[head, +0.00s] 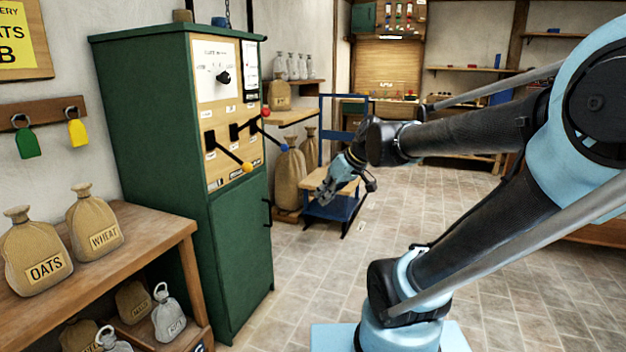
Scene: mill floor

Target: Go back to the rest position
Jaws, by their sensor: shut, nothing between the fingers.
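My gripper (328,191) hangs in the air at the middle of the head view, at the end of my outstretched arm. It is shut with nothing between its fingers. It is to the right of the green cabinet (240,240) and apart from its levers. The lever with the yellow knob (247,167) points down to the right. The lever with the red knob (265,112) points up to the right. A blue knob (285,147) shows just right of the cabinet.
A wooden bench (150,240) at the left holds sacks marked OATS (40,255) and WHEAT (97,228), with smaller sacks below. Large sacks (289,183) stand behind the cabinet. Shelves line the back wall. The tiled floor (480,225) at middle and right looks clear.

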